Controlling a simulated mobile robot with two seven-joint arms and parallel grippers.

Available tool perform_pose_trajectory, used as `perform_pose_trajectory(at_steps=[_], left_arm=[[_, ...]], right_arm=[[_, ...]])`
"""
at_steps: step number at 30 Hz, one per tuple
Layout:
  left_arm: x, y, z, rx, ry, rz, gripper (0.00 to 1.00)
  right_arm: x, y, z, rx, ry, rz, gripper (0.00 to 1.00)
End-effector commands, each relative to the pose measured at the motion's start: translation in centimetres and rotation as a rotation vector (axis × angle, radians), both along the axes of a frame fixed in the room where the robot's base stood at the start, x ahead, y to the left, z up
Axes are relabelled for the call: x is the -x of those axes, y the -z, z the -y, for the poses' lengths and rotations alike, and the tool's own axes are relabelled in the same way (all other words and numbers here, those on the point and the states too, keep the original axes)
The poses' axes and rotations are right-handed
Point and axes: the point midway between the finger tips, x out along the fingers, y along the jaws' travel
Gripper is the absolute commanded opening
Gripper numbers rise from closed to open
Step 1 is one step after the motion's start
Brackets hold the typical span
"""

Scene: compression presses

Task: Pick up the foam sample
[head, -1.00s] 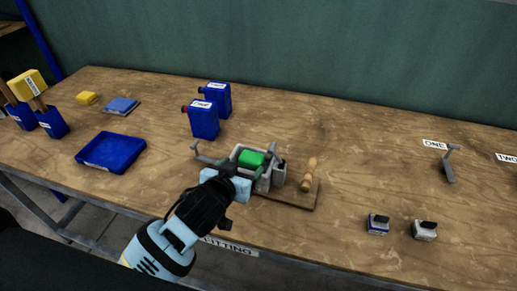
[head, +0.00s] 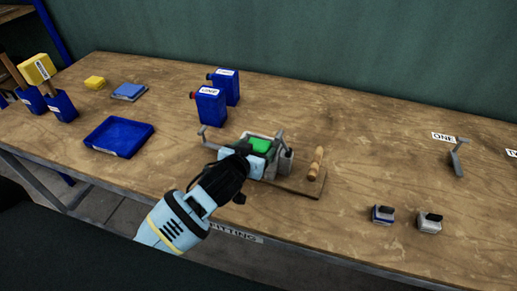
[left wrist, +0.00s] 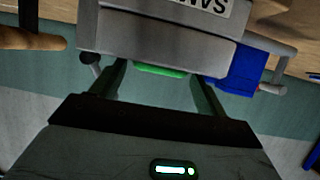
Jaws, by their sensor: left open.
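The foam sample (head: 260,145) is a green block in a grey holder (head: 284,163) near the table's front edge. In the left wrist view only a thin green strip of the sample (left wrist: 160,70) shows below the grey holder (left wrist: 150,42); the holder hides the rest. My left gripper (head: 243,158) is at the near side of the holder, close to the sample. In the left wrist view the gripper (left wrist: 157,76) is open, with its two fingers apart on either side of the green strip. I cannot tell whether they touch it. My right gripper is not in view.
A blue tray (head: 119,137) lies to the left. Two small blocks (head: 383,214) sit at the right front. The table between the containers and the ONE label (head: 444,136) is clear.

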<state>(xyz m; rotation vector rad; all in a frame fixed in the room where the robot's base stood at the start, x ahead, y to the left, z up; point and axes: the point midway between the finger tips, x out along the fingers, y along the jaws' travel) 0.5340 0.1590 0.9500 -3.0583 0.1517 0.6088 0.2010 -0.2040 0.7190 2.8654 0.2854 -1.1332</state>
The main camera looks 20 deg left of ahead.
Motion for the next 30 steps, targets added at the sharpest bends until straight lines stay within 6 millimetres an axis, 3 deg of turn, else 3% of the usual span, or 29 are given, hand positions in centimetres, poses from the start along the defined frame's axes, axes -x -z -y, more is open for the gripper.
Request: perform_pose_trajectory(at_steps=[6, 14, 22, 30], left_arm=[[-1.8, 0.7, 0.2, 0.000, 0.001, 0.001, 0.75], [-1.9, 0.7, 0.2, 0.001, 0.001, 0.002, 0.75], [-1.9, 0.7, 0.2, 0.000, 0.001, 0.001, 0.41], [-1.9, 0.6, 0.2, 0.001, 0.001, 0.002, 0.41]], right_arm=[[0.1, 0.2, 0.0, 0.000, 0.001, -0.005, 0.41], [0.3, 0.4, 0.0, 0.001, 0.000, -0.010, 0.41], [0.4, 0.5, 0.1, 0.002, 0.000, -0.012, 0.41], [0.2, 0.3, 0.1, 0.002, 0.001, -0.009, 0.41]])
